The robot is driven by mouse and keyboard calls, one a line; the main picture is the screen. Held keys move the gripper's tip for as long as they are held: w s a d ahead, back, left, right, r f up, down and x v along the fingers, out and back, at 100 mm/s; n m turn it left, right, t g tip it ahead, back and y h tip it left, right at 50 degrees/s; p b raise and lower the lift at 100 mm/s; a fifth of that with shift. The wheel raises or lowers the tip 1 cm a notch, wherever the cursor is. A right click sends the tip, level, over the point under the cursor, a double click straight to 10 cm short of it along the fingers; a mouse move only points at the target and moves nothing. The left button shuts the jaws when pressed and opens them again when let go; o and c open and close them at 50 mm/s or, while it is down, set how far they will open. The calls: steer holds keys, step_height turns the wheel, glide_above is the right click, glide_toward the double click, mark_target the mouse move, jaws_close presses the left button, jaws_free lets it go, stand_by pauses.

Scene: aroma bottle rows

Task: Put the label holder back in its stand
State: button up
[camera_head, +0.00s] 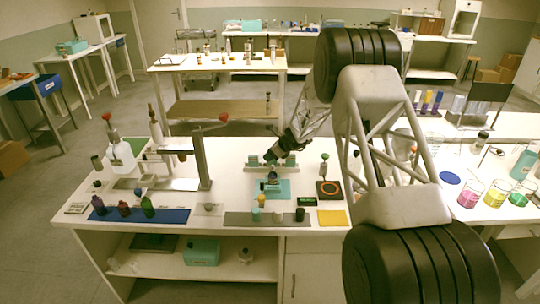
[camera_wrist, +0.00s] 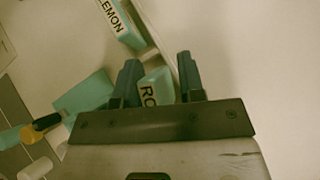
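My gripper (camera_head: 274,155) reaches down at the back of the white bench, over a low pale stand (camera_head: 270,168) with teal label holders. In the wrist view, the two dark fingers (camera_wrist: 158,78) are apart. A teal label holder (camera_wrist: 154,88) with black letters "RO" shows between them; the rest of its text is hidden. A gap shows between it and the right finger. It sits close to the left finger; I cannot tell whether they touch. Another teal holder, labelled "LEMON" (camera_wrist: 120,24), lies farther up. A pale strip of the stand shows between the two holders.
A teal mat (camera_head: 284,194) with a small bottle (camera_head: 272,177) lies in front of the stand. A grey strip (camera_head: 236,219) with small jars is nearer the front edge. A metal post (camera_head: 202,160) stands left; a green-topped item (camera_head: 324,168) and black orange-ringed pad (camera_head: 321,190) are right.

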steer(key=shift+o, duration=0.2)
steer(key=shift+r, duration=0.1)
steer(key=shift+r, duration=0.15)
steer(key=v, duration=1.2)
stand_by(0.7)
